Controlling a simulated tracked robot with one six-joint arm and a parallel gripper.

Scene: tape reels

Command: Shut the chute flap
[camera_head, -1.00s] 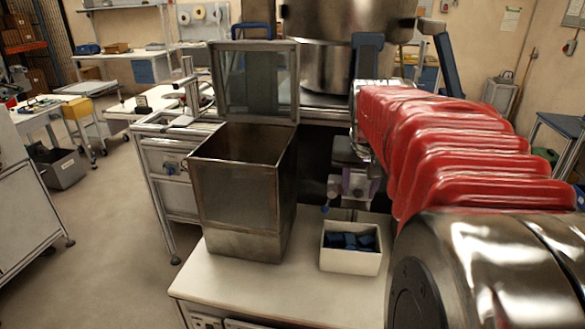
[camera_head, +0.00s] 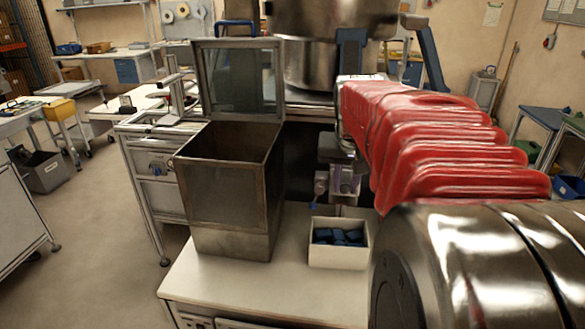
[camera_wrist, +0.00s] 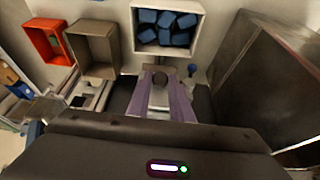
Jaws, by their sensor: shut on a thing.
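The chute (camera_head: 222,195) is a tall, open-topped metal box on the white bench in the head view. Its flap (camera_head: 238,78), a framed clear panel, stands raised at the back edge of the opening. In the wrist view a dark metal wall, seemingly the chute (camera_wrist: 255,85), fills the right side. My gripper (camera_head: 340,183) is right of the chute, apart from it and from the flap, above the bench. Its purple fingers (camera_wrist: 161,92) are shut on a small grey-brown thing (camera_wrist: 160,80) that I cannot identify. A blue knob (camera_wrist: 191,70) shows beside the fingers.
A white bin (camera_head: 338,259) of blue pieces stands on the bench (camera_head: 225,287) just below my gripper. A large steel vessel (camera_head: 310,60) stands behind. The wrist view also shows a brown box (camera_wrist: 94,63) and an orange box (camera_wrist: 42,42). The bench front is bare.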

